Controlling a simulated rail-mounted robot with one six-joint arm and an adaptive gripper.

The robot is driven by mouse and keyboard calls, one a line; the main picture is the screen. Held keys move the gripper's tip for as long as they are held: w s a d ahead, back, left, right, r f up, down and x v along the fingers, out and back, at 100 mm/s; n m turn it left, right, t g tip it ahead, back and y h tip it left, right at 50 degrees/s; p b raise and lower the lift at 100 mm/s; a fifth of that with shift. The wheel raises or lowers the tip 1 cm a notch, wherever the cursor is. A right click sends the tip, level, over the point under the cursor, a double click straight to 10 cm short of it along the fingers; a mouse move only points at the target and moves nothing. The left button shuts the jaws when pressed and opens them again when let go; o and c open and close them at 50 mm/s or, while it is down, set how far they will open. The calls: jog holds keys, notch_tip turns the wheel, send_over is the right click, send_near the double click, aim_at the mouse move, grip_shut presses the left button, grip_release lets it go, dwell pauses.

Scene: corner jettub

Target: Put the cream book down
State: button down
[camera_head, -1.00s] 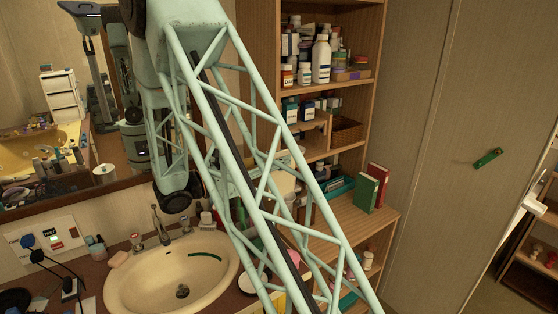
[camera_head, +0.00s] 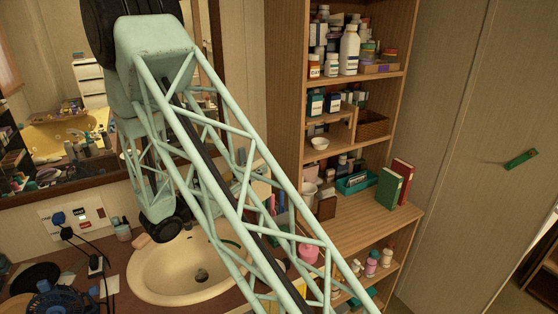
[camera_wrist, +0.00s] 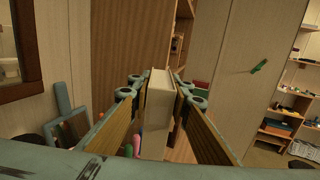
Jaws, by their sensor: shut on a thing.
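The cream book (camera_wrist: 158,92) stands upright between the two fingers of my gripper (camera_wrist: 160,88) in the wrist view. My gripper is shut on it, one finger on each side. In the head view my arm's lattice covers the area in front of the shelves, and I cannot make out the gripper clearly there. The wooden shelf unit (camera_head: 285,90) stands right of the sink. On its wide ledge (camera_head: 350,222) a green book (camera_head: 389,190) and a red book (camera_head: 403,178) stand upright.
Bottles (camera_head: 349,50) fill the upper shelf, with a small white bowl (camera_head: 319,143) and a wicker box (camera_head: 372,125) below. A teal box (camera_head: 355,182) stands at the ledge's back. Bare ledge shows in front of the books. The sink (camera_head: 165,275) lies left.

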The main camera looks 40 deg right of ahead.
jog(key=w+a+f+n+t+y, duration=0.1)
jog(key=w+a+f+t, duration=0.1)
jog(key=a+f, duration=0.2)
jog(key=w+a+f+n+t+y, duration=0.1)
jog(key=w+a+f+n+t, duration=0.1)
jog(key=a, duration=0.8)
jog(key=w+a+f+n+t+y, duration=0.1)
jog(key=w+a+f+n+t, duration=0.1)
jog(key=a+f, duration=0.4)
jog(key=shift+w+a+t+y+b, duration=0.35)
jog(key=shift+a+t, duration=0.45)
jog(key=shift+a, duration=0.25)
jog(key=shift+f, duration=0.1)
